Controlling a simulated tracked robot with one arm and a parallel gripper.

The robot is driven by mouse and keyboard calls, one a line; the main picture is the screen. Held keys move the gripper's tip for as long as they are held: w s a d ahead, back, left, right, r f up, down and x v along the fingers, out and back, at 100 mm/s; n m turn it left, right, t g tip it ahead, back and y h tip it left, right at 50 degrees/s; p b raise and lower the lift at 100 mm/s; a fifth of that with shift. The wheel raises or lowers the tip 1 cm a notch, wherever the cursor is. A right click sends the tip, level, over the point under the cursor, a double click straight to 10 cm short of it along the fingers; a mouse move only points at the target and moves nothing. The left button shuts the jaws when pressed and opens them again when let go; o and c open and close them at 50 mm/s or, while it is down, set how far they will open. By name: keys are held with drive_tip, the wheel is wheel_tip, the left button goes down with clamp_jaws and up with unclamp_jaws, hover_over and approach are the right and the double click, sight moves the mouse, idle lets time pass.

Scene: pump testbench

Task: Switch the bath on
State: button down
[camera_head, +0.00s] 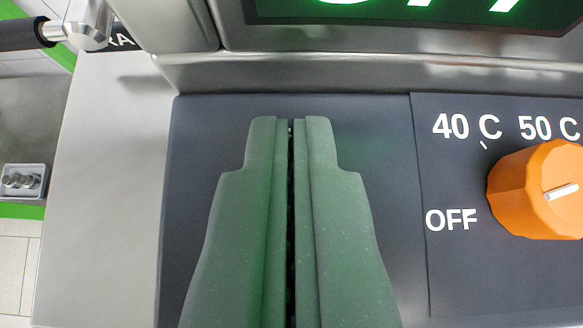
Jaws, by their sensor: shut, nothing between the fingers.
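The bath's control panel (385,130) is dark grey and fills the middle and right. An orange knob (520,200) sits at the right edge, partly cut off by the frame. A white line marks its face, slanting up to the right. White labels OFF, 40 C and 50 C stand around the knob. My gripper (290,122) has green fingers, shut together and empty, pointing up the picture. It is over the plain left part of the panel, left of the knob and apart from it. Any switch under the fingers is hidden.
A dark display (400,12) with green digits is at the top, cut off. A metal fitting with a black handle (22,34) juts in at top left. A small grey tray (22,180) with metal parts lies far left. Bare metal (105,180) borders the panel.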

drive_tip(key=shift+f, duration=0.15)
drive_tip(key=shift+w, duration=0.15)
drive_tip(key=shift+w+r+p, duration=0.2)
drive_tip(key=shift+w+p, duration=0.25)
drive_tip(key=shift+w, duration=0.3)
drive_tip(key=p+v, duration=0.1)
drive_tip(key=v, duration=1.2)
drive_tip(key=shift+s+r, duration=0.25)
drive_tip(key=shift+r, duration=0.05)
